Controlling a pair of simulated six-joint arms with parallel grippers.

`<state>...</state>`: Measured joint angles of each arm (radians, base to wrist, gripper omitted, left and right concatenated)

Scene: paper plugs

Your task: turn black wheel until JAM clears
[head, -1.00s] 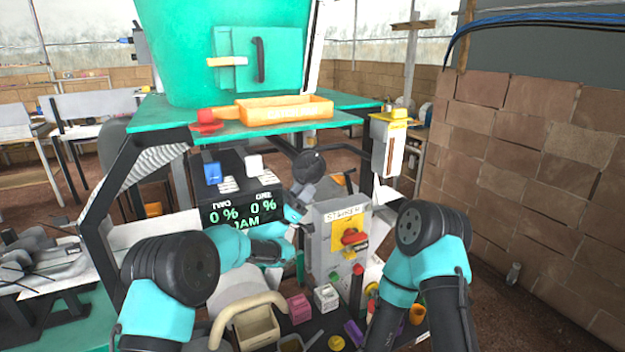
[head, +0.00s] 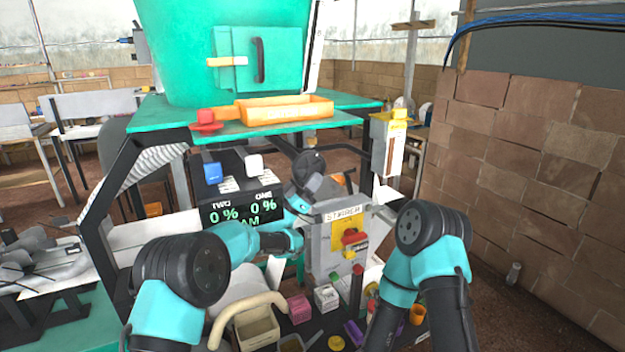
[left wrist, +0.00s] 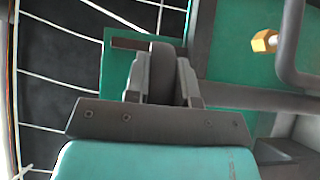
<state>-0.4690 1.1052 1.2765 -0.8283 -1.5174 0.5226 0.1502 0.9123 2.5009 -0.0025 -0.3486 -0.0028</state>
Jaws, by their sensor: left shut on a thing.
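The black wheel shows in the left wrist view as a dark rounded rim (left wrist: 161,66) between the grey fingers of my left gripper (left wrist: 162,82). The fingers are shut on it. In the head view my left arm reaches in behind the grey starter box (head: 335,245), and I cannot make out its fingertips there. The black display (head: 238,200) has green digits reading 0 % and 0 %. Below them the green JAM word (head: 246,221) is lit, partly covered by my left arm. My right gripper is not seen; only my right arm's links show.
The starter box has a red knob (head: 354,237) on a yellow plate. An orange tray (head: 285,112) sits on the green shelf above. A pink box (head: 299,310), a white box (head: 326,298) and other small items crowd the bench below. A brick wall (head: 530,170) stands at right.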

